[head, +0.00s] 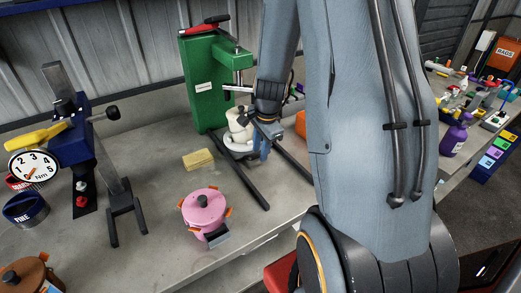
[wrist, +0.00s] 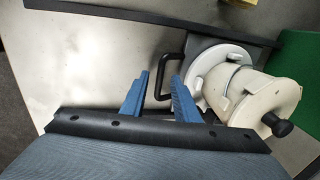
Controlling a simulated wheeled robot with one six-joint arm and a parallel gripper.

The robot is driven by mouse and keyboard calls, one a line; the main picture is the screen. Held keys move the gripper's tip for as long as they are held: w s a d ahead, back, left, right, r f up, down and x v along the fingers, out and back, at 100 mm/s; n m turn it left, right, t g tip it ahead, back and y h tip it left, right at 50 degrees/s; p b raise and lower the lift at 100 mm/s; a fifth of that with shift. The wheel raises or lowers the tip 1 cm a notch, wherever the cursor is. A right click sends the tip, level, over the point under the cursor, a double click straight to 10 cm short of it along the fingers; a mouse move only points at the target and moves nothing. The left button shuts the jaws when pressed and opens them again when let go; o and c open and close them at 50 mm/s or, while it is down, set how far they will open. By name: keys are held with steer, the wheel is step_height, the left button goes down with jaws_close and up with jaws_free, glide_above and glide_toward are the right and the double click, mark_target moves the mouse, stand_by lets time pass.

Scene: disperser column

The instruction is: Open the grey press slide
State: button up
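The green press (head: 207,85) stands on the bench against the wall in the head view, with dark legs reaching forward. A cream cylinder with a dark knob (wrist: 265,95) sits on a pale round plate (wrist: 203,75) at the press. A grey slide part (wrist: 200,46) shows partly behind the plate, and a black loop handle (wrist: 162,68) sticks out from it. My gripper (wrist: 159,75) is open, its two blue fingers apart. In the wrist view the handle's bar lies between the fingertips; contact cannot be told.
A yellow sponge (head: 198,159) and a pink pot (head: 204,208) stand on the bench left of my gripper. A blue press with a dial (head: 75,140) is farther left. A brown pot (head: 30,275) is at the front left. A dark leg (wrist: 190,24) crosses the wrist view's top.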

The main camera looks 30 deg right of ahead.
steer(key=shift+f, duration=0.2)
jaws_close()
